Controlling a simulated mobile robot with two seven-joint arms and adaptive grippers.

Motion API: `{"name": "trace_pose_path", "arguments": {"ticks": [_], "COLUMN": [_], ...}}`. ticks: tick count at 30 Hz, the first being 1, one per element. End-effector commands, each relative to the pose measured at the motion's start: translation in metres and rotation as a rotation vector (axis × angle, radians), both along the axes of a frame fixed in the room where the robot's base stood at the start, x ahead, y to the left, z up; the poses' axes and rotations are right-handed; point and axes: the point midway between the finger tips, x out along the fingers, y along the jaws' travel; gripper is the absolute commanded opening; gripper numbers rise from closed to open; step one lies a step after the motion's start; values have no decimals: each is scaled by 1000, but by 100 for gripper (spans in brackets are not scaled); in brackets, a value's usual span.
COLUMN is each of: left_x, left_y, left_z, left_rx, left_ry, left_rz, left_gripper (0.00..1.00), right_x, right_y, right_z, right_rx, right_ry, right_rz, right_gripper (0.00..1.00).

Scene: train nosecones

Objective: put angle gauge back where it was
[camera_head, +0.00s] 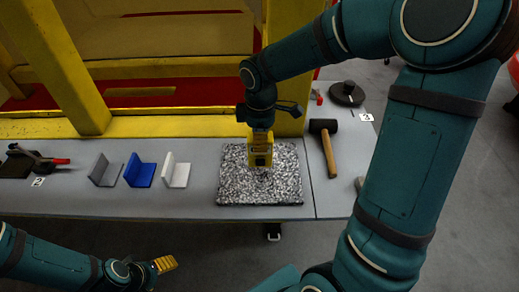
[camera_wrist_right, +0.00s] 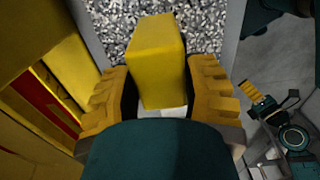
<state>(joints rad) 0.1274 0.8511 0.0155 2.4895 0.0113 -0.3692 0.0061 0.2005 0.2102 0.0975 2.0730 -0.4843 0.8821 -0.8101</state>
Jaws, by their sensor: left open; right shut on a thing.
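The angle gauge looks like a small yellow block (camera_head: 261,158) with a dark square on its front, upright over the speckled plate (camera_head: 232,187). My right gripper (camera_head: 261,136) points down from above and is shut on the gauge. In the right wrist view the yellow gauge (camera_wrist_right: 157,60) stands between the two ridged yellow fingers (camera_wrist_right: 160,100). I cannot tell whether its bottom touches the plate. My left gripper (camera_head: 165,264) is open and empty, low in front of the table; it also shows in the right wrist view (camera_wrist_right: 262,102).
On the grey table (camera_head: 200,205) stand grey (camera_head: 105,170), blue (camera_head: 139,172) and white (camera_head: 176,172) angle brackets. A hammer (camera_head: 327,145) and a round dark object (camera_head: 347,94) lie right of the plate. A red-tipped tool (camera_head: 37,160) lies far left. A yellow frame (camera_head: 65,65) rises behind.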

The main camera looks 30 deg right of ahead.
Motion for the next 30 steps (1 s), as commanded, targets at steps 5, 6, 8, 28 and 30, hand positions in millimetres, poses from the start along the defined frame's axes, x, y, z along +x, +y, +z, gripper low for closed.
{"name": "trace_pose_path", "arguments": {"ticks": [5,6,8,28,30], "left_x": [-1,-1,-2,-3,-3], "left_y": [0,0,0,-1,-1], "left_z": [-3,-5,-6,-9,-9], "left_rx": [0,0,-1,-2,-2], "left_ry": [2,3,4,7,7], "left_rz": [-2,-2,-4,-6,-6], "left_gripper": [65,65,65,65,65], "right_x": [0,0,-1,0,0], "right_y": [0,0,0,0,0], "right_z": [-15,-21,-30,-42,-42], "right_rx": [0,0,1,0,-1], "right_ry": [1,1,3,0,-1], "right_rz": [2,2,2,1,1], "right_gripper": [3,3,3,75,75]}}
